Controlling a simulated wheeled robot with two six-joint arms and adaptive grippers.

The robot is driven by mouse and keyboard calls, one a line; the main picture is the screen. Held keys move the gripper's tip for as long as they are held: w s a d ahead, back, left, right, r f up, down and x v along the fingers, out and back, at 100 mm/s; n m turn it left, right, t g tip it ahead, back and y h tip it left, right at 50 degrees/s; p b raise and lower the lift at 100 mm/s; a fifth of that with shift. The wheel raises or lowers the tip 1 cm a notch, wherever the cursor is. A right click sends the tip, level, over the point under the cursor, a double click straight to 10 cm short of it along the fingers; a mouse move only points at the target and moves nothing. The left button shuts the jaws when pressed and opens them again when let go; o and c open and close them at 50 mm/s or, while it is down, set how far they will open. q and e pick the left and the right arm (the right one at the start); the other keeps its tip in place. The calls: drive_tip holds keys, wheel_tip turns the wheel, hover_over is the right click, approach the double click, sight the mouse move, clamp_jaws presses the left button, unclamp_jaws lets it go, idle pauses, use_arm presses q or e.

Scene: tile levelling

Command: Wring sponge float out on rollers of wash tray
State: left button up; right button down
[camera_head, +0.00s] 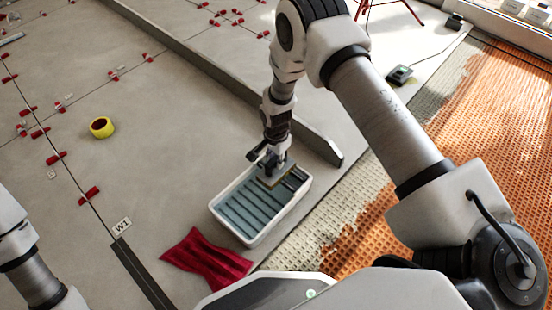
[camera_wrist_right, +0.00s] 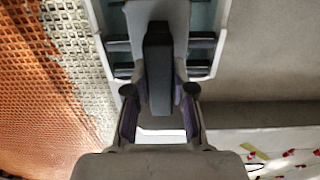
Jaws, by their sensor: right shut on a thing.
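The wash tray (camera_head: 223,213) is a white rectangular tub on the grey tiled floor, with dark rollers across bluish water. The sponge float (camera_head: 272,181) has a flat plate with a tan edge and is over the tray's far right end. I cannot tell whether it touches the rollers. My right gripper (camera_head: 268,163) is shut on the float's dark handle, which shows between the fingers in the right wrist view (camera_wrist_right: 158,70). Part of the tray also shows there (camera_wrist_right: 205,60). My left gripper is out of view; only part of my left arm shows at lower left.
A red cloth (camera_head: 207,260) lies in front of the tray. A yellow tape roll (camera_head: 102,127) is at left. A long grey straightedge (camera_head: 215,72) runs behind the tray. Orange matting (camera_head: 345,235) borders the right. Red clips (camera_head: 89,196) dot tile joints.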

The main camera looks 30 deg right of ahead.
drive_tip(key=shift+f+b, duration=0.35)
drive_tip(key=shift+f, duration=0.25)
idle(0.3)
